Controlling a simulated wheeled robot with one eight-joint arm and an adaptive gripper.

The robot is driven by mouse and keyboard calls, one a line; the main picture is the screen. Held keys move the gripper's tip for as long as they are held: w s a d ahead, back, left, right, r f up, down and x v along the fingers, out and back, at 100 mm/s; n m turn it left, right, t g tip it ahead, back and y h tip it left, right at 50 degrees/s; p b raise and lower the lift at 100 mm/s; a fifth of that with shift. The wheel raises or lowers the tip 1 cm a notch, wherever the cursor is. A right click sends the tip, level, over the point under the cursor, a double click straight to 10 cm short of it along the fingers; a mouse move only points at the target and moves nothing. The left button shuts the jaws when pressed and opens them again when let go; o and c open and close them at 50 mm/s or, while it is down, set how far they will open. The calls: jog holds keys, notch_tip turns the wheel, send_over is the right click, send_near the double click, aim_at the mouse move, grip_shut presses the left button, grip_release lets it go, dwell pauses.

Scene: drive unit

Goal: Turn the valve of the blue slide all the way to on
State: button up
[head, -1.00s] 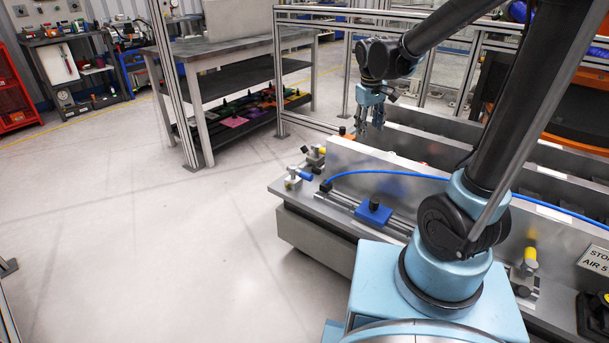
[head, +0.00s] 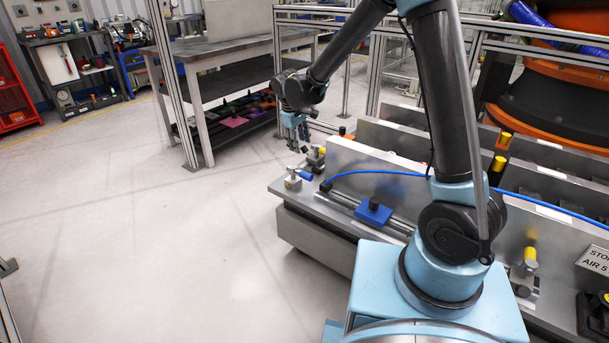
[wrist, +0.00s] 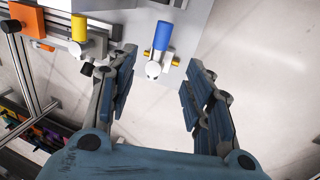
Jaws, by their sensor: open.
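The blue slide (head: 374,211) is a blue block on a rail along the front of the metal bench. A valve with a blue handle (head: 304,175) stands at the bench's left end. In the wrist view its blue handle (wrist: 161,37) points away from my gripper, with the pale round valve body (wrist: 152,69) at the near end and small brass fittings at its sides. My gripper (head: 297,145) is above and behind this valve in the head view. In the wrist view my gripper (wrist: 160,64) has its fingers spread, one on each side of the valve, with nothing between them held.
A yellow-handled valve (head: 322,151) stands close beside the blue one; it also shows in the wrist view (wrist: 79,28), left of my left finger. A blue hose (head: 390,173) runs along the bench. The floor at left is clear.

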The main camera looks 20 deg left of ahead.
send_near(303, 173)
jog(key=x, duration=1)
jog(key=shift+w+d+r, duration=0.1)
jog(key=shift+d, duration=0.05)
dwell(0.3)
grip_shut()
